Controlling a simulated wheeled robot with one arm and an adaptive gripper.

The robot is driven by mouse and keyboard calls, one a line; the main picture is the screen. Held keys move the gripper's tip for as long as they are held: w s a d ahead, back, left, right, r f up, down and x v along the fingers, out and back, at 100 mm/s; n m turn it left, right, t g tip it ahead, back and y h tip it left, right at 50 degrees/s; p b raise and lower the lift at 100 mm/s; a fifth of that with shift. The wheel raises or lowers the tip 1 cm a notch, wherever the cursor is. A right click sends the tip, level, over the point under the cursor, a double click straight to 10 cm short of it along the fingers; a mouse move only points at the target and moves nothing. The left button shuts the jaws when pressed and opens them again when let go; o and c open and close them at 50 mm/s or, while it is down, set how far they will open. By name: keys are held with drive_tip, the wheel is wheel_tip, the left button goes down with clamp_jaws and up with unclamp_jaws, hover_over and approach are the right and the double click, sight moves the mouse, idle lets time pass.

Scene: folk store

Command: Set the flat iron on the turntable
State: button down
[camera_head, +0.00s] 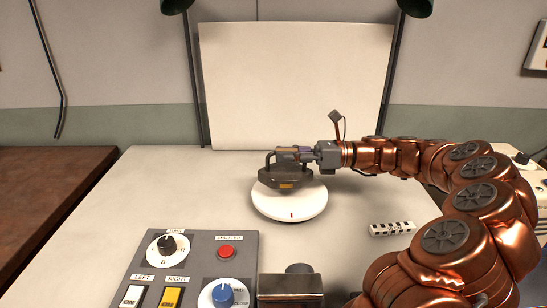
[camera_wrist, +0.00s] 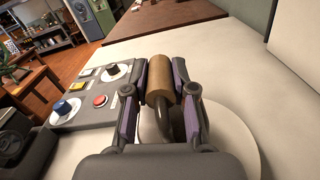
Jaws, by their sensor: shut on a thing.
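The flat iron (camera_head: 286,180) is dark grey with a looped handle, and it appears over the far left part of the turntable in the head view. Its wooden grip (camera_wrist: 159,82) is between my fingers in the wrist view. My gripper (camera_head: 290,153) comes in from the right and is shut on this handle. I cannot tell whether the iron's base touches the disc.
A grey control panel (camera_head: 205,248) with knobs and buttons stands front left of the turntable. A small black-and-white patterned strip (camera_head: 392,229) lies to the right. A white backdrop board (camera_head: 290,80) stands behind. The pale tabletop (camera_head: 165,190) is clear on the left.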

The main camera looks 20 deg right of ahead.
sight(291, 169)
drive_tip(key=shift+w+d, duration=0.1)
drive_tip(key=shift+d, duration=0.5)
drive_tip(key=shift+f, duration=1.7)
drive_tip(key=shift+f, duration=0.1)
drive_tip(key=c, duration=1)
unclamp_jaws()
drive_tip(key=shift+f, duration=0.1)
drive_tip(key=shift+o, duration=0.2)
drive_tip(key=v, duration=1.2)
drive_tip(key=shift+r, duration=0.2)
